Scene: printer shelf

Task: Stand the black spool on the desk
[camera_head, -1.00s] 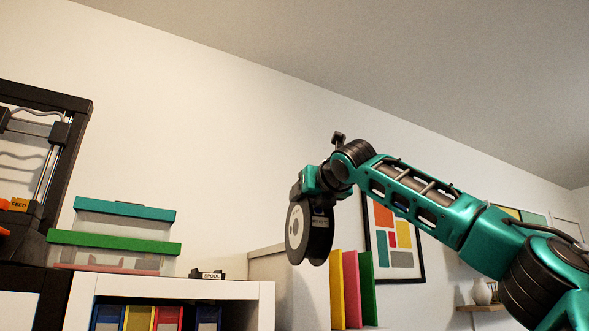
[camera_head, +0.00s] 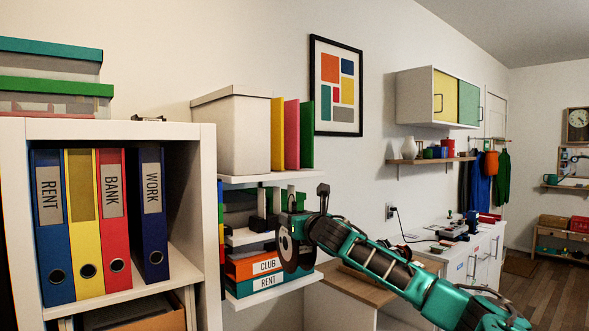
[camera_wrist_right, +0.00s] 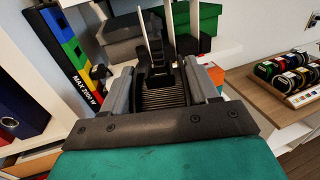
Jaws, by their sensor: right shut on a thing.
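The black spool (camera_head: 285,250), a disc with a pale face, hangs upright from my right gripper (camera_head: 291,226) in the head view. That gripper is shut on its upper part. The spool is in front of the wall shelves, above the desk's height. The wooden desk (camera_head: 362,288) is below and right of the spool, partly behind my right arm. My left gripper is out of view.
A white cabinet (camera_head: 212,200) with several binders stands left. A wall shelf (camera_head: 275,294) with boxes labelled CLUB and RENT is close behind the spool. A tray (camera_wrist_right: 290,98) of several small spools lies on the desk in the right wrist view.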

